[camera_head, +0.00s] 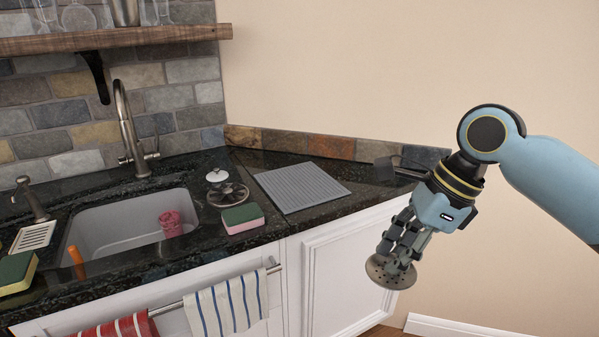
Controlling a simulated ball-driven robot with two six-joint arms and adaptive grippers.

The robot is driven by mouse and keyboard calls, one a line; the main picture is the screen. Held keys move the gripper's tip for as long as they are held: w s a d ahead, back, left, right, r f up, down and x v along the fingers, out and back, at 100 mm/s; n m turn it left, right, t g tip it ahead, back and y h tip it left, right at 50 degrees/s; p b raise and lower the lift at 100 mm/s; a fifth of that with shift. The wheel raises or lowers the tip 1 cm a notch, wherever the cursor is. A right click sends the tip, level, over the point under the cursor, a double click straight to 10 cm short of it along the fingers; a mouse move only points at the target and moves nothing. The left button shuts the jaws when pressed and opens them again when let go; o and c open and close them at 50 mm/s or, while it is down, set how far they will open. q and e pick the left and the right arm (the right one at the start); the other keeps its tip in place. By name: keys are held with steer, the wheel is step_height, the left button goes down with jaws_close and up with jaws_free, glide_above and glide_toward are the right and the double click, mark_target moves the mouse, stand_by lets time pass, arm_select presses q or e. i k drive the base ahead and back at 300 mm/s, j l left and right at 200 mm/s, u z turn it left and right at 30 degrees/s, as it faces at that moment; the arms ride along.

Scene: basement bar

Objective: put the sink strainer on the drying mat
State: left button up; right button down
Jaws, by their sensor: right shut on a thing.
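The sink strainer (391,273), a round metal disc with small holes, is in my right gripper (393,258). The fingers are shut on it and hold it in front of the white cabinet, to the right of the counter and apart from it. The fingers hide part of its upper side. The drying mat (302,187), grey and ribbed, lies flat and bare on the black counter, up and to the left of my right gripper. My left gripper is not in view.
Left of the mat are a round spoked metal piece (228,195), a white-topped item (217,176) and a green-and-pink sponge (242,218). The sink (130,228) holds a pink object (171,222). A dark object (385,168) stands behind my right wrist. Towels hang in front.

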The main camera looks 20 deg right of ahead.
mark_target(294, 197)
steer(key=i, duration=1)
